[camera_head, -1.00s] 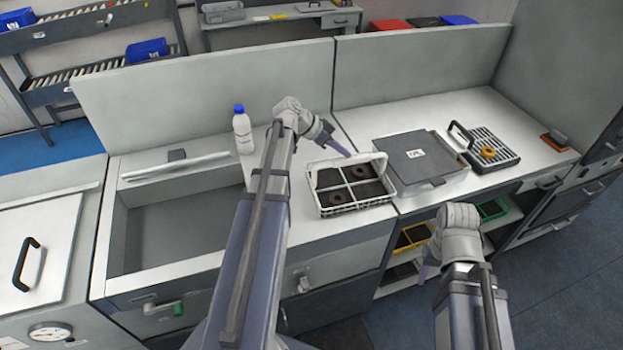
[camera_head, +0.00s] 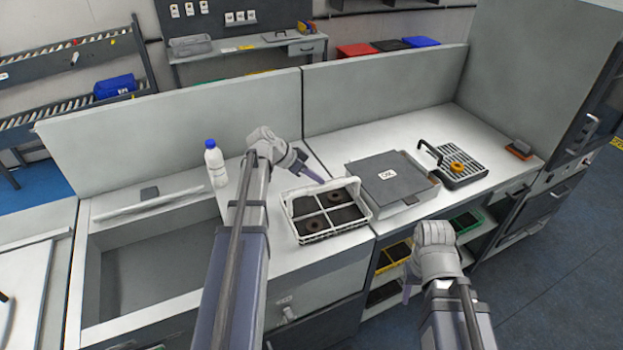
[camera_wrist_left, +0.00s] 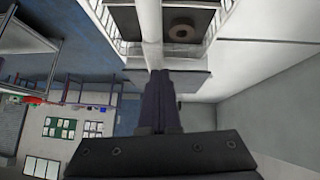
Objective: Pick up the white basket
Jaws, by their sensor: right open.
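The white basket (camera_head: 325,235) stands on the worktop beside the grey box. White dividers split it into compartments with dark floors, and brown rings lie in it. My left gripper (camera_head: 322,181) reaches to the basket's back rim from the upper left. In the left wrist view its dark fingers (camera_wrist_left: 160,88) come together at the white bar of the basket (camera_wrist_left: 151,35), and they look shut on it; the contact is partly hidden. My right gripper (camera_head: 408,294) is open and empty, low in front of the shelves under the worktop.
A grey lidded box (camera_head: 392,180) stands close to the basket's right. Farther right is a slotted black tray (camera_head: 463,165) with an orange ring. A white bottle with a blue cap (camera_head: 216,167) stands at the back left, beside an open sink (camera_head: 150,275).

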